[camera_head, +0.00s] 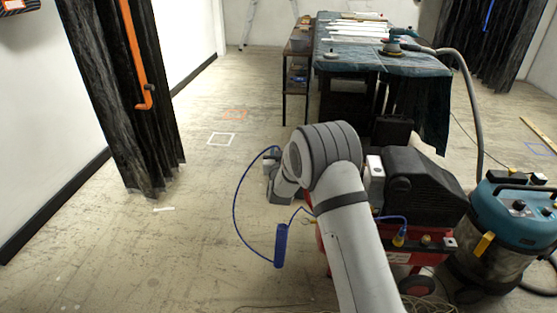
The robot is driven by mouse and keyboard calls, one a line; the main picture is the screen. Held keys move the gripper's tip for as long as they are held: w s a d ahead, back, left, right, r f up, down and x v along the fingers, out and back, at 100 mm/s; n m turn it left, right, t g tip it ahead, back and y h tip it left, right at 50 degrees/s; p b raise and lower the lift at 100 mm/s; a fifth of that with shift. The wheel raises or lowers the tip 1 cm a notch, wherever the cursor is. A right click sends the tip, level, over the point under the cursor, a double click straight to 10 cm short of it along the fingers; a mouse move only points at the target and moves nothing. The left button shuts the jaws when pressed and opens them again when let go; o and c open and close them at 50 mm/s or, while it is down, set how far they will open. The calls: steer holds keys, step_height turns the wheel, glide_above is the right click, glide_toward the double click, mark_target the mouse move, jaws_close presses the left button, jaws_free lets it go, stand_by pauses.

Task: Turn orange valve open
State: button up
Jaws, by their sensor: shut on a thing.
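My arm reaches forward from the bottom right of centre and bends down at its wrist. My gripper (274,184) is low, at the left end of a red and black wheeled machine (425,190). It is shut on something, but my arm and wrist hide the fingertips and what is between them. I cannot make out an orange valve at the gripper. Small yellow-orange fittings (425,240) show on the machine's front, right of my arm. An orange bent bar (138,55) hangs by the dark curtain at the left, far from my gripper.
A thin blue hose (236,205) loops left of my gripper to a blue cylinder (281,245). A teal vacuum (510,215) stands at the right. A dark-covered table (380,62) stands behind. Floor at the left is mostly clear up to the curtain (110,110).

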steer(key=m+h, duration=0.3)
steer(key=h, duration=0.1)
steer(key=shift+h, duration=0.3)
steer(key=m+h, duration=0.1)
steer(key=h, duration=0.1)
steer(key=m+g+h, duration=0.1)
steer(key=h, duration=0.1)
steer(key=shift+d+m+p, duration=0.3)
steer(key=shift+p, duration=0.05)
steer(key=shift+s+d+m+g+h+p, duration=0.1)
steer(key=shift+d+m+g+h+p, duration=0.1)
steer(key=shift+m+g+h, duration=0.75)
steer(key=shift+s+d+m+g+h+p, duration=0.15)
steer(key=shift+m+g+h, duration=0.55)
steer(key=shift+h, duration=0.5)
steer(key=shift+s+d+m+g+h+p, duration=0.1)
steer(key=shift+d+m+g+h+p, duration=0.1)
steer(key=shift+m+g+h, duration=0.75)
steer(key=o, duration=1)
steer(key=shift+c, duration=0.2)
steer(key=shift+a, duration=0.1)
steer(key=p+v, duration=0.1)
steer(key=v, duration=0.6)
steer(key=shift+s+a+f, duration=0.2)
steer(key=shift+a, duration=0.1)
